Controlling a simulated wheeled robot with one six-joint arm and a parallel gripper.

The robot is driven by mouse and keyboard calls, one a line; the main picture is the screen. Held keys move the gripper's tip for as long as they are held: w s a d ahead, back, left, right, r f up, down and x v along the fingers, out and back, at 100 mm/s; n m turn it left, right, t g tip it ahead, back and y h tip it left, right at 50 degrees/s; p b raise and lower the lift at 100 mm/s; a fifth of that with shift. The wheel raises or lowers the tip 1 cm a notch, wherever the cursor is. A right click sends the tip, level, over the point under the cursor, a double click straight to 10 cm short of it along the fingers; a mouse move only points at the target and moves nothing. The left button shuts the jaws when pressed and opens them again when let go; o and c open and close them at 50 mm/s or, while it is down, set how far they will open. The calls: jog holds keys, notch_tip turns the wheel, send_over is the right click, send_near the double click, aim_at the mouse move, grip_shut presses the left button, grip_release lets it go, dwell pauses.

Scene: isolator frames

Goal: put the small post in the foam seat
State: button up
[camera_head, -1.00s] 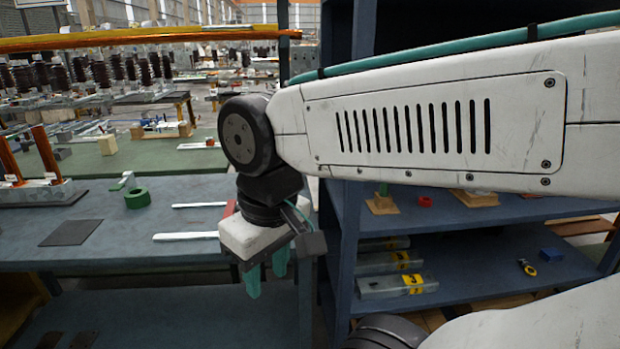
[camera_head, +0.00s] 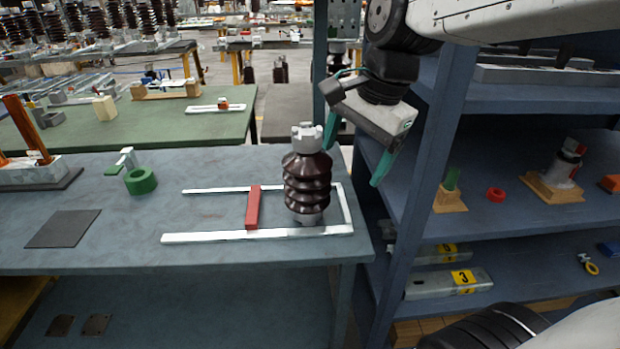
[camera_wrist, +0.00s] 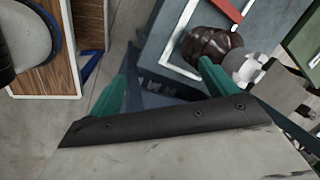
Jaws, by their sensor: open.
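A brown ribbed post (camera_head: 307,180) with grey ends stands upright on the blue table, inside a white frame. It also shows in the wrist view (camera_wrist: 208,44), beyond the right finger. My gripper (camera_head: 355,153) is open and empty, above and to the right of the post, by the shelf's upright. In the wrist view my gripper's teal fingers (camera_wrist: 166,62) are apart with nothing between them. Tan seat-like blocks stand on the shelf: one (camera_head: 449,204) with a green piece, another (camera_head: 541,188) under a grey and dark part. I cannot tell which is the foam seat.
The white frame (camera_head: 250,236) has a red bar (camera_head: 253,207) across it. A green ring (camera_head: 141,181) and dark mat (camera_head: 63,229) lie to its left. The blue shelf rack (camera_head: 437,150) stands close on the right, with a red ring (camera_head: 495,194). The table's middle is mostly clear.

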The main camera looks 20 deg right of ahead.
aim_at(308, 128)
jog(key=w+m, duration=0.4)
jog(key=w, duration=0.1)
jog(key=w+m+t+y, duration=0.1)
jog(key=w+m, duration=0.4)
jog(key=w+r+m, duration=0.1)
jog(key=w+m, duration=0.4)
jog(key=shift+d, duration=0.15)
jog(key=shift+w+f+m, duration=0.15)
jog(key=shift+m, duration=0.35)
jog(key=x, duration=0.7)
jog(key=shift+w+a, duration=0.25)
grip_shut()
jog(key=shift+w, duration=0.15)
